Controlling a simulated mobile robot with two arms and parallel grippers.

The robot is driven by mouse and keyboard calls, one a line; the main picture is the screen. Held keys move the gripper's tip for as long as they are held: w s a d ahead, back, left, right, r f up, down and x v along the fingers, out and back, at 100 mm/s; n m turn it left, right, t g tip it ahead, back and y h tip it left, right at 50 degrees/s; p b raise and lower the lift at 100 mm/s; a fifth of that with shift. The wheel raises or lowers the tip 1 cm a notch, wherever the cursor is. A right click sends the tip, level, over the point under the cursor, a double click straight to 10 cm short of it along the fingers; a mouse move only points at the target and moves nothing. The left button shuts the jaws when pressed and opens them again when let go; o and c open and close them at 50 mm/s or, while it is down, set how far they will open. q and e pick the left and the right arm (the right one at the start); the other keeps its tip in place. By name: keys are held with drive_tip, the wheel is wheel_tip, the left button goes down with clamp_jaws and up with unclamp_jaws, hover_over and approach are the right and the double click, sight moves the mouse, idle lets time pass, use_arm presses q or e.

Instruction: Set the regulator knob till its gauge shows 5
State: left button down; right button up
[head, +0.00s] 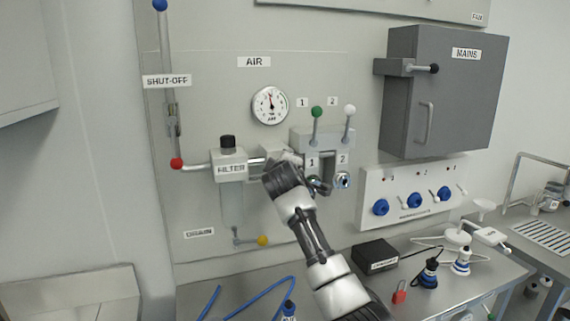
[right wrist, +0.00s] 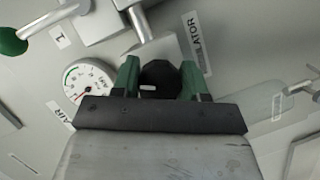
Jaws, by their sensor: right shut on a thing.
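The round white gauge (head: 270,105) is on the panel under the AIR label. Its needle points nearly straight up, slightly left; the numbers are too small to read surely. It also shows in the right wrist view (right wrist: 89,81), turned and partly covered by my gripper. The black regulator knob (right wrist: 160,79) is between the green fingers of my right gripper (right wrist: 161,82), which is shut on it. A white mark shows on the knob. In the head view my right wrist hides the knob and fingertips. My left gripper is in neither view.
The FILTER block (head: 229,167) is just left of my wrist, and a valve block with a green-knobbed lever (head: 317,112) and a white-knobbed lever (head: 349,110) is to the right. The grey MAINS box (head: 440,92) protrudes farther right. A bench with small items is below.

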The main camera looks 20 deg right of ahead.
drive_tip(key=shift+f+m, duration=0.2)
drive_tip(key=shift+m, duration=0.3)
drive_tip(key=o, duration=0.9)
drive_tip(key=shift+r, duration=0.1)
drive_tip(key=b+v, duration=0.3)
drive_tip(key=v, duration=0.7)
drive_tip(key=shift+s+r, duration=0.25)
drive_tip(key=shift+s, duration=0.1)
